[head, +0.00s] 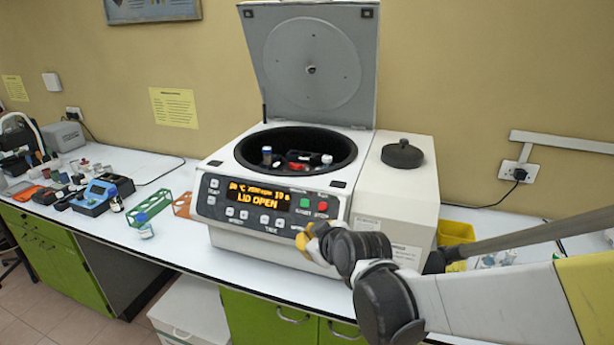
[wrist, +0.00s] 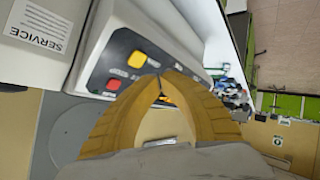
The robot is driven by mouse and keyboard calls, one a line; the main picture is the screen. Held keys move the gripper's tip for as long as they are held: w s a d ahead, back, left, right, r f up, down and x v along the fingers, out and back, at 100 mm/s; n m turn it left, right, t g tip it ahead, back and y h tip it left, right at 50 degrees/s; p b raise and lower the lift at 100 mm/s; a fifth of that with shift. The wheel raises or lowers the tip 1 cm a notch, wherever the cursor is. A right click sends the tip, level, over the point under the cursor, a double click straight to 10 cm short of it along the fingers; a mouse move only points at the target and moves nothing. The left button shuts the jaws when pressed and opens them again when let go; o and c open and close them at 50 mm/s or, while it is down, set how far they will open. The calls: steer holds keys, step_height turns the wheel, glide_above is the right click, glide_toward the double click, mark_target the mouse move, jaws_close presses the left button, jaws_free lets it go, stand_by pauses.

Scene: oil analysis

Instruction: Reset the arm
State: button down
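My arm reaches in from the right in the head view, and my gripper (head: 306,240) is in front of the centrifuge (head: 270,235), close to the lower right of its control panel. In the wrist view the two yellow fingers of my gripper (wrist: 159,77) meet at their tips, with nothing seen between them. The tips are near the red and yellow buttons; whether they touch the panel I cannot tell. The centrifuge lid (head: 312,62) stands open, and the display (head: 258,196) reads "LID OPEN". Vials show inside the bowl (head: 250,152).
A green rack (head: 150,206), an orange rack (head: 182,205) and a small bottle (head: 145,228) stand left of the centrifuge. The bench's left end is crowded with small items. A yellow container (head: 455,235) is at the right behind my arm. A white bin (head: 190,312) stands below the bench.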

steer(key=s+d+f+m+g+h+b, duration=0.2)
steer(key=s+d+f+m+b, duration=0.1)
steer(key=s+d, duration=0.6)
steer(key=s+d+f+m+g+h+b, duration=0.1)
steer(key=s+d+m, duration=0.5)
steer(key=s, duration=0.9)
step_height(320, 180, down, 3)
steer(key=d+h+b, duration=0.1)
steer(key=d+b, duration=0.2)
steer(key=shift+s+r+g, duration=0.2)
steer(key=shift+g, duration=0.2)
